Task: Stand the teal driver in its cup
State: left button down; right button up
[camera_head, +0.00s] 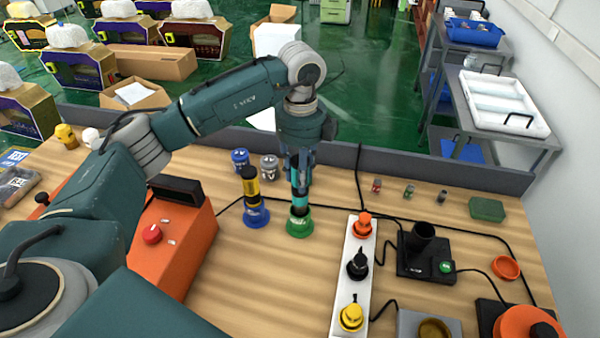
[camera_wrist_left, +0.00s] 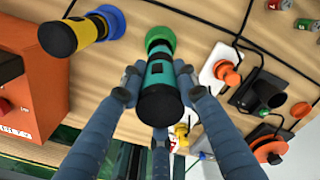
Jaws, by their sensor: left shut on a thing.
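The teal driver (camera_head: 300,197) is upright in the fingers of my left gripper (camera_head: 301,165), which is shut on it. Its lower end meets the mouth of the green cup (camera_head: 299,224); I cannot tell how deep it sits. In the left wrist view the teal driver (camera_wrist_left: 159,77) lies between the fingers of my left gripper (camera_wrist_left: 158,82), with its black end toward the camera. The green cup (camera_wrist_left: 160,38) shows just beyond the driver's far end. My right gripper is not in view.
A yellow and black driver (camera_head: 250,182) stands in a blue cup (camera_head: 256,215) just left. An orange box (camera_head: 180,245) is further left. A white strip (camera_head: 352,275) with several plugs and a black device (camera_head: 425,255) are to the right. Bare wood lies in front.

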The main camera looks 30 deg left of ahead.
pick_arm(q)
jog(key=shift+f+b, duration=1.95)
jog(key=shift+f, duration=1.05)
jog(key=c, duration=1.2)
grip_release()
notch_tip(320, 180, up, 12)
jog(key=shift+f, duration=0.1)
